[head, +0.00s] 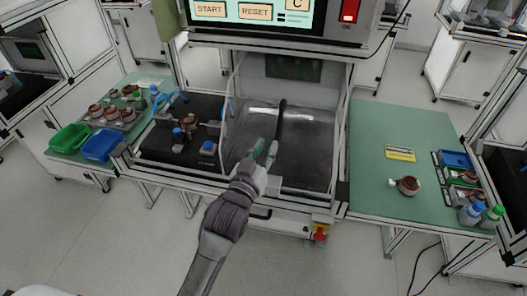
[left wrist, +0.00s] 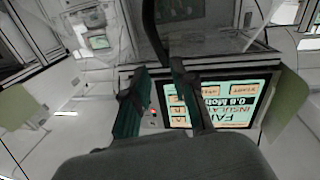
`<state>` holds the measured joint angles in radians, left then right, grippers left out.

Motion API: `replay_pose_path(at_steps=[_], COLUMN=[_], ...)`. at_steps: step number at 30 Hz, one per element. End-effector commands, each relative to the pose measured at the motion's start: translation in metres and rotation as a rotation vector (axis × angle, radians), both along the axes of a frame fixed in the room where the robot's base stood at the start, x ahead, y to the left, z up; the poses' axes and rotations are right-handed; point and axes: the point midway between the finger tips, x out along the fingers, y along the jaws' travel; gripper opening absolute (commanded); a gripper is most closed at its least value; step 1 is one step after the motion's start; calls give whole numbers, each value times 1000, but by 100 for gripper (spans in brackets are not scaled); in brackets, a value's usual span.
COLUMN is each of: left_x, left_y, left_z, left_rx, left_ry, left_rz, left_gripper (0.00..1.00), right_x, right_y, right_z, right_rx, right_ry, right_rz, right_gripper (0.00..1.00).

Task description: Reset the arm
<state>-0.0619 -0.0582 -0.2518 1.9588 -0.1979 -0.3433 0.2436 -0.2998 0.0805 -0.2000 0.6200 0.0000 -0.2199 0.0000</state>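My left gripper (head: 265,148) is in front of the test station in the head view, over the front part of its clear-sided bay (head: 305,150). Its two teal fingers stand apart with nothing between them. In the left wrist view the fingers (left wrist: 160,88) are also apart and empty. A dark curved handle (head: 280,120) stands just behind the gripper in the head view; I cannot tell if they touch. The station's screen (head: 250,14) shows START and RESET buttons. In the left wrist view the screen (left wrist: 228,105) appears upside down with a FAIL insulation reading. My right gripper is out of view.
A stator (head: 189,122) stands on the dark plate left of the bay. The left green table holds several stators, a green bin (head: 70,138) and a blue bin (head: 100,146). The right green table (head: 375,180) has a stator (head: 408,185), a yellow label (head: 400,153) and bottles (head: 471,213).

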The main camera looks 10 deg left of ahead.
Motion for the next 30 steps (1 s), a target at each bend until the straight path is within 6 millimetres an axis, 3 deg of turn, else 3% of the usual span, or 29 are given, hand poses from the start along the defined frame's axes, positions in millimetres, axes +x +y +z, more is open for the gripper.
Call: replay_pose_path(at_steps=[6,21,23,26,30], left_x=[-14,-13,-13,-13,-24], left_y=[2,2,2,0,2], left_z=[1,-5,-19,-63,-157], left_rx=[-1,3,11,37,91], left_ry=[-1,9,31,108,268], left_rz=[0,-1,-3,-11,-26], left_gripper=[26,26,26,26,26], right_x=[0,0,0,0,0], right_y=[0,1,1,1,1], right_z=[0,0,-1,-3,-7], right_rx=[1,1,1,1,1], right_ry=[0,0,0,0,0], right_rz=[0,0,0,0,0], right_gripper=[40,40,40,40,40])
